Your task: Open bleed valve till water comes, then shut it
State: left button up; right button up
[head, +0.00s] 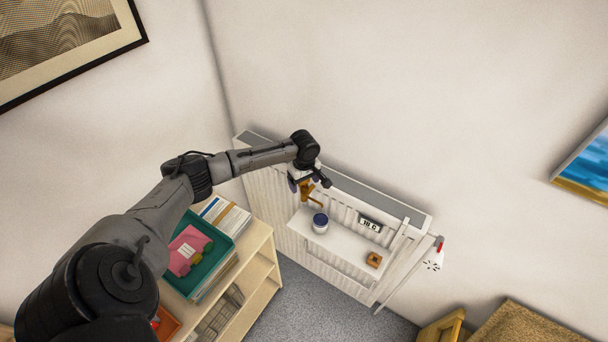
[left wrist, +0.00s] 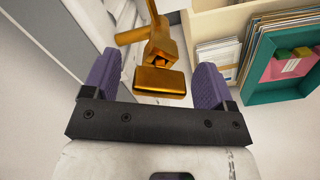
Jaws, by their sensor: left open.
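The brass bleed valve (head: 305,190) sits at the left part of the white radiator (head: 268,195), partly hidden by my left gripper (head: 306,183) in the head view. In the left wrist view, the valve's wide brass key (left wrist: 161,82) lies between the two purple fingers of my left gripper (left wrist: 154,80). The fingers are open, with a gap on each side of the key. A blue and white jar (head: 320,223) stands on the white shelf (head: 345,245) at the radiator's front, below the valve. No water shows. My right gripper is out of view.
A small display (head: 370,224) and a wooden block (head: 374,260) are to the right of the jar. A wooden bookcase (head: 262,245) with a teal tray (head: 228,243) stands close on the left. A white fitting (head: 434,258) is at the radiator's right end.

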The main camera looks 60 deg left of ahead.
pick_arm(q)
jog(key=shift+f, duration=0.3)
jog(key=shift+c, duration=0.4)
